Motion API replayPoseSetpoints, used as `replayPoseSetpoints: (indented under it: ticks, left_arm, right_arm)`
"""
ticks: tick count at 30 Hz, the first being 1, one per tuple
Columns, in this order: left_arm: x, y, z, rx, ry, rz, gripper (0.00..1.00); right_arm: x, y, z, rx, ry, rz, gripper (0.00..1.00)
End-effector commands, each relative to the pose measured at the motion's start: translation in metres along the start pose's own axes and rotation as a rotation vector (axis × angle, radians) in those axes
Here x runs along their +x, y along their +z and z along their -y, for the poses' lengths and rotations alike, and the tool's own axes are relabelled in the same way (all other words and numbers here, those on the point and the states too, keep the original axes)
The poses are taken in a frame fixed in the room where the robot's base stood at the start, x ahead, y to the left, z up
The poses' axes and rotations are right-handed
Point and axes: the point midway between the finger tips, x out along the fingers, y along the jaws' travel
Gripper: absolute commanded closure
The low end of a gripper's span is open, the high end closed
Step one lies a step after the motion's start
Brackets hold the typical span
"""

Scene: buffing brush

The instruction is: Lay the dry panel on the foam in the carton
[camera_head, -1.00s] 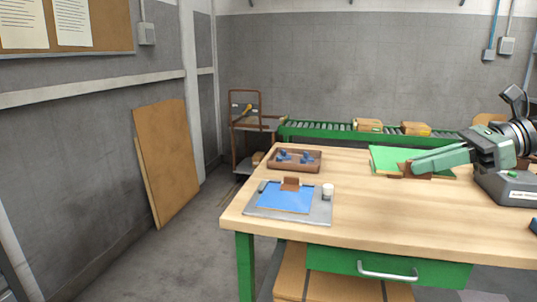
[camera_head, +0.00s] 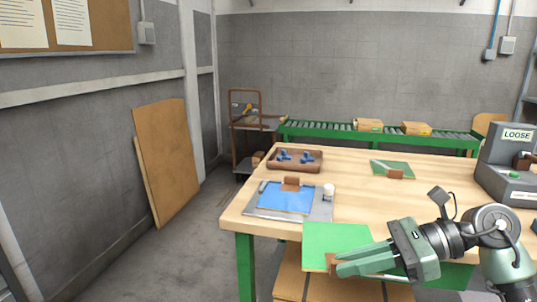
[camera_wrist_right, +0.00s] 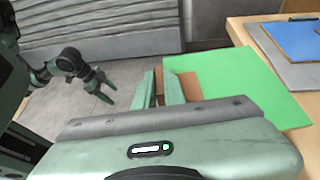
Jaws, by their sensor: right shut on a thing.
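The green panel (camera_head: 335,243) is in my right gripper (camera_head: 336,266), held by a brown piece at its edge, in front of the table's front edge. In the right wrist view the panel (camera_wrist_right: 240,85) spreads out to the right of the fingers, with the brown piece (camera_wrist_right: 190,86) at them. The brown, carton-like thing (camera_head: 325,290) is low in front of the table, partly hidden by the panel and my right arm. I cannot make out foam. My left gripper (camera_wrist_right: 108,88) shows only in the right wrist view, with its fingers apart and empty.
On the table, a grey tray with a blue sheet (camera_head: 285,200) and a white cup (camera_head: 328,191) stand near the left front. A brown tray (camera_head: 295,160) holds blue parts. A smaller green board (camera_head: 393,168) lies at the back. A grey LOOSE-labelled machine (camera_head: 510,165) stands at right.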

Motion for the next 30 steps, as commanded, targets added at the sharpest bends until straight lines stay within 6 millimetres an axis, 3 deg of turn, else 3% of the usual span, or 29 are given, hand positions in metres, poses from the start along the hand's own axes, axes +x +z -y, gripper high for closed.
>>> replayPoseSetpoints:
  ticks: [5,17,23,30]
  left_arm:
    - [0.000,0.000,0.000,0.000,0.000,0.000,0.34]
    - [0.000,0.000,0.000,0.000,0.000,0.000,0.34]
    - [0.028,-0.003,-0.001,0.002,0.004,0.026,0.34]
    - [0.075,0.009,-0.004,0.008,0.010,0.063,0.34]
  right_arm:
    - [0.008,-0.033,-0.030,0.058,-0.128,0.004,1.00]
    - [-0.018,-0.093,-0.068,0.194,-0.453,0.000,1.00]
    - [-0.030,-0.070,-0.066,0.188,-0.454,-0.008,1.00]
    - [-0.041,-0.038,-0.065,0.183,-0.439,-0.009,1.00]
